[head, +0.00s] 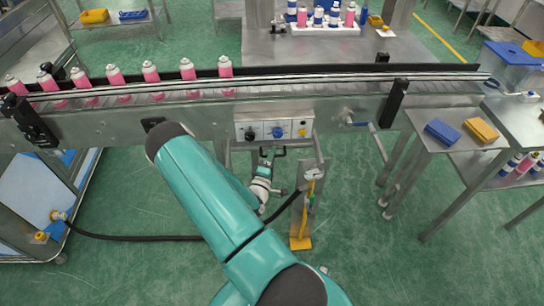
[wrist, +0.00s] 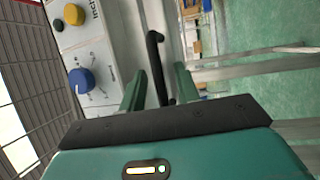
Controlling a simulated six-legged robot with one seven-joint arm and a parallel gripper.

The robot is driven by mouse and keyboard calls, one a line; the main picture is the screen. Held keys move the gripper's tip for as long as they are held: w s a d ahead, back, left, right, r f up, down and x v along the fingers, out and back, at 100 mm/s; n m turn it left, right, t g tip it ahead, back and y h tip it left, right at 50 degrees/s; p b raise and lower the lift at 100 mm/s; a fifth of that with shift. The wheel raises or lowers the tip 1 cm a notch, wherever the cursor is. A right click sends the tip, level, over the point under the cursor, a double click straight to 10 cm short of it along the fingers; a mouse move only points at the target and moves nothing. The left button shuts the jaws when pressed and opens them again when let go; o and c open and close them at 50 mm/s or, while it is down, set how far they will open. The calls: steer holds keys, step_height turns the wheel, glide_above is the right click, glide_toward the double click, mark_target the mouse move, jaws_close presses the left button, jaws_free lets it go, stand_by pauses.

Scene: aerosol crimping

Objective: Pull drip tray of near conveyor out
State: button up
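The near conveyor (head: 200,110) spans the head view, with pink cans standing along its belt. Below its control panel (head: 274,130), a black bar handle (head: 281,150) sticks out; I take it for the drip tray's handle. The tray body is mostly hidden under the conveyor. My gripper (head: 268,163) is at this handle. In the wrist view the two teal fingers of my gripper (wrist: 160,86) are apart, with the black handle (wrist: 157,62) running between them. I cannot tell whether either finger touches it.
A yellow-based post (head: 301,240) with a dark hose stands right of my gripper. A side table (head: 465,140) with blue and yellow blocks is at the right. A wheeled cart (head: 30,215) stands at the left. Green floor is open in front.

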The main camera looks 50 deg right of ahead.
jaws_close()
steer(key=shift+s+a, duration=0.1)
stand_by(0.3)
